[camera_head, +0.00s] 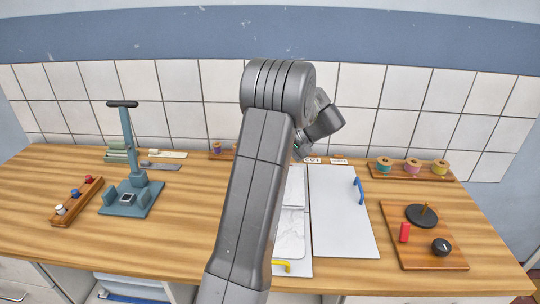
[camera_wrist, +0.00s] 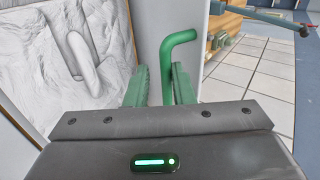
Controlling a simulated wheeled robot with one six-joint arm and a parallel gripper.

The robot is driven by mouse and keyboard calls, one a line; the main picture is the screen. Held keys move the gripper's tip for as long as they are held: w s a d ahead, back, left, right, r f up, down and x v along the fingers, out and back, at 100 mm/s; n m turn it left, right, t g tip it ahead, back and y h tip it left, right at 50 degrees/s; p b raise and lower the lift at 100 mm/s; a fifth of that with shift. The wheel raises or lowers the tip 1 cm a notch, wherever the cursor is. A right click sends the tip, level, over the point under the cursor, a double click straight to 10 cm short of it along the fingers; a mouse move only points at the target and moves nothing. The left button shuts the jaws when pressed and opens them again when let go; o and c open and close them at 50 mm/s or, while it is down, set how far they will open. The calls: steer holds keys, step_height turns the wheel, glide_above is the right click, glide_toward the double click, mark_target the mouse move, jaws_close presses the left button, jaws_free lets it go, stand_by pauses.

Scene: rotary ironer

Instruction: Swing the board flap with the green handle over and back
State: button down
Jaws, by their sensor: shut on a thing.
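The green handle (camera_wrist: 180,40) is a bent rod in the wrist view, fixed to a pale flap panel (camera_wrist: 150,22). My gripper (camera_wrist: 160,85) is shut on the handle, with one finger on each side of its lower part. A grey sheet with a raised relief (camera_wrist: 75,45) shows left of the panel. In the head view the board's white right flap (camera_head: 338,215) lies flat with a blue handle (camera_head: 360,190). A yellow handle (camera_head: 281,264) is at the front edge. My arm hides the green handle and its flap there.
A teal lever press (camera_head: 130,195) and a peg rack (camera_head: 76,202) stand left. A spool rack (camera_head: 411,171) and a wooden board with a black disc and knob (camera_head: 430,250) are right. Bare bench top lies between the press and my arm.

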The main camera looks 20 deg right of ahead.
steer(key=c, duration=1.7)
jaws_free()
steer(key=shift+s+d+f, duration=0.15)
steer(key=shift+s+f, duration=0.05)
steer(key=shift+f, duration=0.25)
steer(key=shift+s+d+f, duration=0.1)
steer(key=shift+s+f, duration=0.05)
steer(key=shift+f, duration=0.25)
steer(key=o, duration=0.3)
steer(key=shift+d+f, duration=0.1)
steer(key=shift+d, duration=0.25)
steer(key=shift+a, duration=0.15)
steer(key=shift+c, duration=0.4)
steer(key=b+v, duration=0.1)
steer(key=v, duration=1.3)
steer(key=shift+w+r, duration=0.25)
steer(key=shift+r, duration=0.05)
steer(key=shift+a, duration=0.1)
